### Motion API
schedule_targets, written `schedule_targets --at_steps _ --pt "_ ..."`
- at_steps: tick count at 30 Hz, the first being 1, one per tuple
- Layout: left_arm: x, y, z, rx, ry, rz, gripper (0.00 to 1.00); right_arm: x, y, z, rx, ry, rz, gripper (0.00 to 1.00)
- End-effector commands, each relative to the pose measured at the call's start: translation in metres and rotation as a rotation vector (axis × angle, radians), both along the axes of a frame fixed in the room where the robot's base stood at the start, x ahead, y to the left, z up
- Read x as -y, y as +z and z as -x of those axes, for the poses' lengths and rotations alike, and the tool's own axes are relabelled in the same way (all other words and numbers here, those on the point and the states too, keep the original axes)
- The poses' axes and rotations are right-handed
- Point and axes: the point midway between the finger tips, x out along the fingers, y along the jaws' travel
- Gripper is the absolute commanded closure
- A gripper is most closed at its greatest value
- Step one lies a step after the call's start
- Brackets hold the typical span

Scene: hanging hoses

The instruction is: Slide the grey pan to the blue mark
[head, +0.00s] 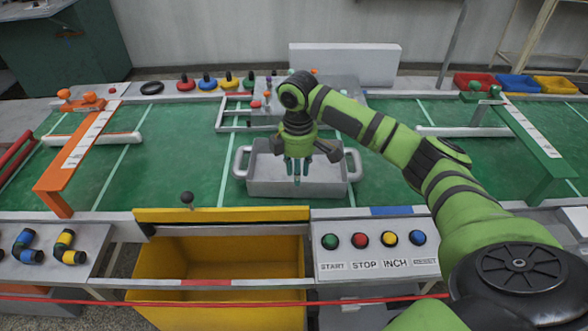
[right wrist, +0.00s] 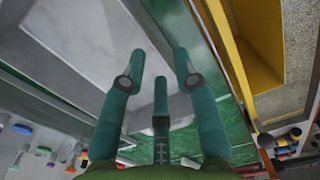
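The grey pan (head: 275,189) stands on the green table surface in the middle of the head view, with a looped handle at each end. A blue mark (head: 392,211) is on the front rail, nearer and to the right of the pan. My right gripper (head: 297,174) points down over the pan's right half, its fingertips at or just above the inside; contact cannot be told. In the right wrist view its teal fingers (right wrist: 160,63) are spread with nothing between them. My left gripper is not in view.
A yellow bin (head: 235,268) with a raised yellow flap stands in front of the pan. A button panel (head: 375,262) is at front right. An orange gate (head: 75,155) stands left and a green gate (head: 530,140) right. Green surface beside the pan is clear.

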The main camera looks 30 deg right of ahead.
Motion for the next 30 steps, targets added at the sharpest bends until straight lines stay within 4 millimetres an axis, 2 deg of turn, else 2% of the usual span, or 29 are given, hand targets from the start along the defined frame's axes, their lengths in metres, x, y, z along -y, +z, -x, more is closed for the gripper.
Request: schedule_targets --at_steps 1,3,6,11,18,21,30 --pt "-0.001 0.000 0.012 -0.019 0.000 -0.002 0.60 0.000 0.000 0.000 0.000 0.001 0.000 0.70" --pt "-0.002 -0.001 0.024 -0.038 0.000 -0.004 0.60 -0.001 0.000 0.000 0.001 0.001 -0.001 0.70" --pt "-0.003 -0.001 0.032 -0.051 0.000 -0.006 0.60 -0.001 -0.004 0.000 -0.001 0.001 -0.001 0.70" --pt "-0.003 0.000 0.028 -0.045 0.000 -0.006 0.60 -0.001 -0.022 0.001 -0.002 0.001 0.001 0.70" --pt "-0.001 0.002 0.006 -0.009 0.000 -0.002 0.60 -0.001 -0.056 0.001 -0.002 0.001 0.001 0.70" --pt "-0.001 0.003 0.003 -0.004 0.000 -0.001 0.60 -0.001 -0.065 0.000 0.002 0.001 0.001 0.70" --pt "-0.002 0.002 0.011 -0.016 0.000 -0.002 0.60 -0.001 -0.071 0.000 0.003 0.001 0.001 0.70"
